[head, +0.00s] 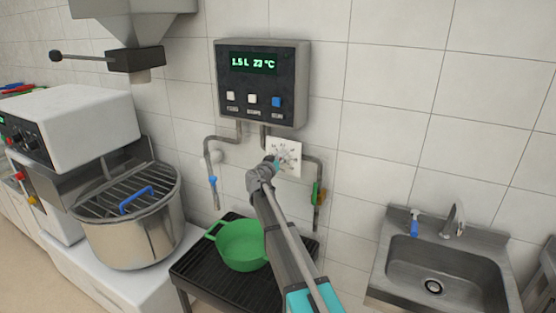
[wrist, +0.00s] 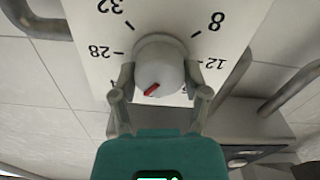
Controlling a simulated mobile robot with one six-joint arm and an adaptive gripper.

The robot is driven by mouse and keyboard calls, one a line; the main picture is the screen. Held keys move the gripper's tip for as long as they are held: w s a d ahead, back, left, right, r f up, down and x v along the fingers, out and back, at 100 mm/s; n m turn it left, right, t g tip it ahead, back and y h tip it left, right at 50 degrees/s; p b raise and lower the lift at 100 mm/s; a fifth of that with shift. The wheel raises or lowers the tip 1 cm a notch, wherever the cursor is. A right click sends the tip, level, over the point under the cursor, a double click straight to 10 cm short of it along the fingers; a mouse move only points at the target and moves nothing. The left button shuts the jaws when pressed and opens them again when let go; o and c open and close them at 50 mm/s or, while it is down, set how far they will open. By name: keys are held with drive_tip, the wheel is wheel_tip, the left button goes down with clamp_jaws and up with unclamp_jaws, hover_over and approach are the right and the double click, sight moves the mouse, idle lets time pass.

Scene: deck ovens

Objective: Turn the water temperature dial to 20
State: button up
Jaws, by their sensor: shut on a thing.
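The water temperature dial is a round white knob (wrist: 160,62) with a red pointer mark, on a square white plate (head: 291,171) on the wall. The wrist view shows the plate upside down, with 8, 12, 28 and 32 readable; the numbers behind my gripper are hidden. The red mark points down and slightly left in that view, on the hidden side of the scale. My gripper (wrist: 160,78) is shut on the knob, one finger on each side. In the head view, my gripper (head: 277,162) reaches the plate. The display (head: 253,64) above reads 1.5 L and 23 °C.
The grey control box (head: 297,88) has two white buttons and one blue button. Pipes (head: 319,190) run beside the plate. A green pot (head: 243,246) stands on a black rack below. A mixer bowl (head: 130,225) is at left, a sink (head: 440,270) at right.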

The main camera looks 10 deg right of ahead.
drive_tip(key=n, duration=0.3)
drive_tip(key=w+n, duration=0.1)
drive_tip(key=n, duration=0.3)
drive_tip(key=shift+r, duration=0.1)
idle(0.5)
drive_tip(key=o, duration=0.9)
drive_tip(key=shift+d, duration=0.1)
drive_tip(key=shift+o, duration=1.2)
drive_tip(key=shift+f, duration=0.2)
drive_tip(key=shift+s, duration=0.1)
drive_tip(key=shift+s, duration=0.1)
drive_tip(key=v, duration=1.2)
